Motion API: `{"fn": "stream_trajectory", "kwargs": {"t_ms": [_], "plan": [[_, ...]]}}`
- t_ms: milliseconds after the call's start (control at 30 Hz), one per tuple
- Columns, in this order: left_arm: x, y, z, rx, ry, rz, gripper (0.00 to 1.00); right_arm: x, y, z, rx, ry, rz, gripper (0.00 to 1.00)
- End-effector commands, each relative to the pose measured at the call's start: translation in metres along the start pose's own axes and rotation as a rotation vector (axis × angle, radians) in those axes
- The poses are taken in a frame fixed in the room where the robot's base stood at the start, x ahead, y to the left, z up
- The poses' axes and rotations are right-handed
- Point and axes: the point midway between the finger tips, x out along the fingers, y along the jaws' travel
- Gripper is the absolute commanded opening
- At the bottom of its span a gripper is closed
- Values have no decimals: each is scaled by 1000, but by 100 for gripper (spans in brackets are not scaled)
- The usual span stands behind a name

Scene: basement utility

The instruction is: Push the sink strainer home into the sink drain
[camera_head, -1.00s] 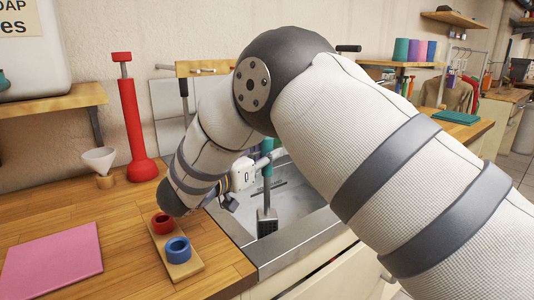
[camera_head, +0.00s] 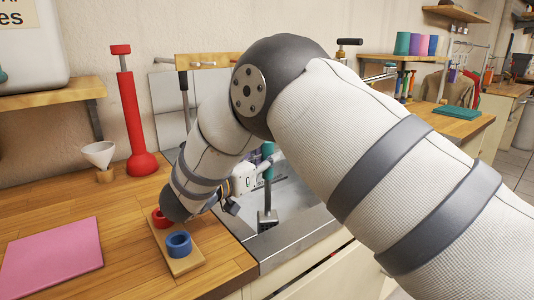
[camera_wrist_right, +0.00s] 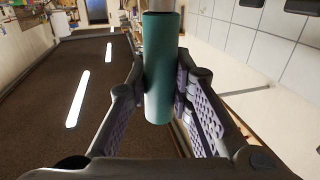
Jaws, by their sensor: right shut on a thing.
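The sink strainer shows in the head view as a teal handle (camera_head: 268,149) above a grey stem and a dark grey lower piece (camera_head: 267,219), over the steel sink (camera_head: 300,222). My right gripper (camera_head: 266,167) comes in from the left, mostly behind my own arm, and is shut around the handle. In the right wrist view the teal handle (camera_wrist_right: 158,75) stands between my right gripper's fingers (camera_wrist_right: 160,92). The drain is hidden, so I cannot tell how deep the strainer sits. My left gripper is not in view.
On the wooden counter left of the sink are a board (camera_head: 186,263) with a blue ring (camera_head: 179,244) and a red ring (camera_head: 161,216), a pink mat (camera_head: 52,258), a red plunger-like tool (camera_head: 131,115) and a white funnel (camera_head: 99,154). The sink rim (camera_head: 300,250) borders the counter.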

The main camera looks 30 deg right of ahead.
Motion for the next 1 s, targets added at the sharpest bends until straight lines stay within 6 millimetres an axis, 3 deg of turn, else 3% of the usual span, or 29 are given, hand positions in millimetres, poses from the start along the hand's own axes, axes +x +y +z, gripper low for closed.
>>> {"fn": "stream_trajectory", "kwargs": {"t_ms": [633,667,733,1000], "plan": [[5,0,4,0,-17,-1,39,0,0,20,0,1,0,0],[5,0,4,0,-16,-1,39,0,0,19,1,1,0,27],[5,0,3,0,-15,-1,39,0,0,19,1,1,0,43],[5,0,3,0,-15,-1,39,0,0,20,-1,-2,0,44]]}}
